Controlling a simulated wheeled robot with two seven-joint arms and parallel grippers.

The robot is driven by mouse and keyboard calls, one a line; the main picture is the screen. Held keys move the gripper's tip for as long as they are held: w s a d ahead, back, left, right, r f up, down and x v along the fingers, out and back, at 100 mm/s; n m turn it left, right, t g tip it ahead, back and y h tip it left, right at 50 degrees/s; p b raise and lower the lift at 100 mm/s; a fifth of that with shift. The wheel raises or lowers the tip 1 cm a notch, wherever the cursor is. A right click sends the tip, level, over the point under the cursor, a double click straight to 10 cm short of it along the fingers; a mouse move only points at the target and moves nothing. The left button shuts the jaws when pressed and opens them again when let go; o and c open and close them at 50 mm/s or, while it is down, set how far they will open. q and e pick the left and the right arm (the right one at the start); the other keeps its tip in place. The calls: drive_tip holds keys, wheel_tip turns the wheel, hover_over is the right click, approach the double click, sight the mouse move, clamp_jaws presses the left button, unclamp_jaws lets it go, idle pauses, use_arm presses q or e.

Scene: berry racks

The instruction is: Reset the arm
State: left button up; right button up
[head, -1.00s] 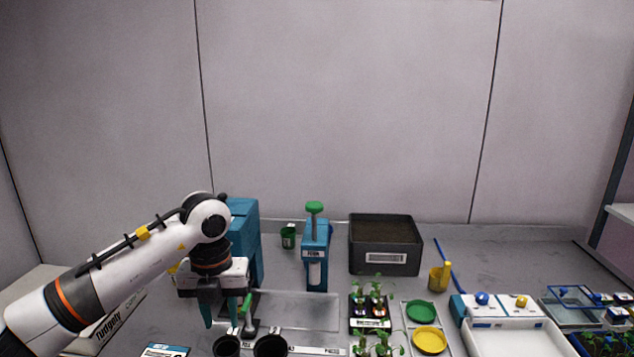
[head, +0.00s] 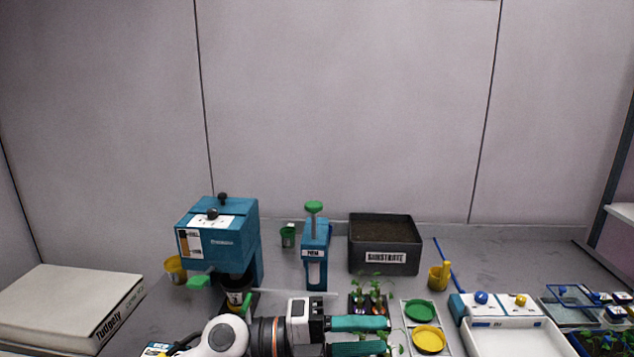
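My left arm comes in low at the bottom centre. Its gripper (head: 386,337) points right, with two teal fingers apart and nothing seen between them. It is in front of the seedling tray (head: 354,303) and partly covers it. My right gripper is not in view.
A blue dispenser (head: 315,262) with a green knob and a substrate box (head: 385,262) stand behind the gripper. Green (head: 419,309) and yellow (head: 429,340) dishes lie just right of the fingers. A white box (head: 65,305) is at left.

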use_arm(q)
drive_tip(key=w+a+r+n+t+y, duration=0.1)
drive_tip(key=w+a+n+t+y, duration=0.3)
drive_tip(key=n+t, duration=0.6)
drive_tip(key=w+a+n+t+y, duration=0.1)
drive_tip(key=a+n+t, duration=0.6)
drive_tip(key=n+t, duration=0.25)
drive_tip(key=s+a+f+n+g+y, duration=0.2)
drive_tip(key=a+f+n+g+y, duration=0.1)
drive_tip(key=a+f+n+y, duration=0.5)
drive_tip(key=s+a+f+n+g+y, duration=0.25)
drive_tip(key=a+f+n+y, duration=0.3)
drive_tip(key=f, duration=0.35)
drive_tip(key=s+a+f+g, duration=0.1)
drive_tip(key=s+f+g, duration=0.5)
drive_tip(key=s, duration=0.5)
drive_tip(key=s+a+f+g, duration=0.2)
drive_tip(key=s+f+g, duration=0.3)
drive_tip(key=s+f, duration=0.4)
wheel_tip(320, 180, down, 22)
drive_tip(key=s+f, duration=0.1)
drive_tip(key=s+a+f+g, duration=0.2)
drive_tip(key=s+f, duration=1.5)
drive_tip(key=shift+s+a+f, duration=0.2)
drive_tip(key=shift+a, duration=0.15)
